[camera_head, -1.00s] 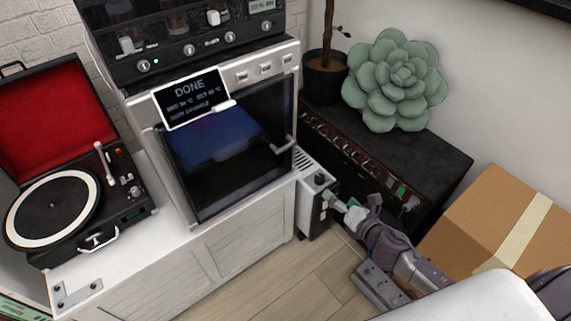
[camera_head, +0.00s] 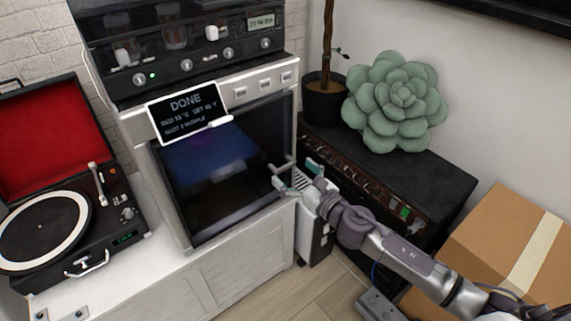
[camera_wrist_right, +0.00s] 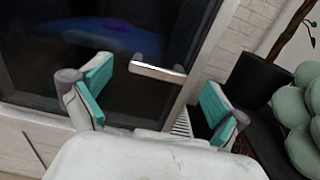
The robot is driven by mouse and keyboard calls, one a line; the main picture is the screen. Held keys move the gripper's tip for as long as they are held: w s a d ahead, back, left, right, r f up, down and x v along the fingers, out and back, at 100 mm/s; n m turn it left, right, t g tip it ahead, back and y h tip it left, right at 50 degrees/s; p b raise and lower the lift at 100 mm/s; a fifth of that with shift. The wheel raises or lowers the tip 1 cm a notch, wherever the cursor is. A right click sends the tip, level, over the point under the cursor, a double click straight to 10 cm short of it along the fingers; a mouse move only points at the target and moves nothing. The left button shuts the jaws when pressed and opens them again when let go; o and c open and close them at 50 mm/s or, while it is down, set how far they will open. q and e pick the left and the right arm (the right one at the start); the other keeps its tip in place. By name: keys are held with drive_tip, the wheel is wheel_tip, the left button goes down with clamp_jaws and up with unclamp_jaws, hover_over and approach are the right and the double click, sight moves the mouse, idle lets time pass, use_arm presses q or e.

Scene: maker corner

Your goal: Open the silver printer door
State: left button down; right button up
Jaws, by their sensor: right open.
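The silver printer (camera_head: 138,120) stands on a white cabinet, with a lit "DONE" screen (camera_head: 188,110) on its front. Its dark glass door (camera_head: 215,190) looks shut. A silver handle (camera_head: 284,167) sits near the door's right edge. My right gripper (camera_head: 296,174) is open and empty at that handle. In the right wrist view the handle (camera_wrist_right: 158,71) lies ahead, between the teal fingertips (camera_wrist_right: 155,92) in the picture, and I see no contact. Inside, a blue and purple shape (camera_wrist_right: 120,28) shows dimly through the glass. My left gripper is not in view.
A record player (camera_head: 60,225) with its lid up stands left on the white cabinet (camera_head: 240,265). A black amplifier (camera_head: 410,180) carrying a green succulent (camera_head: 395,100) and a potted plant (camera_head: 325,98) stands right. A cardboard box (camera_head: 510,235) lies at far right.

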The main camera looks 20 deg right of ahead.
sight(287, 167)
drive_tip(key=shift+x, duration=1.65)
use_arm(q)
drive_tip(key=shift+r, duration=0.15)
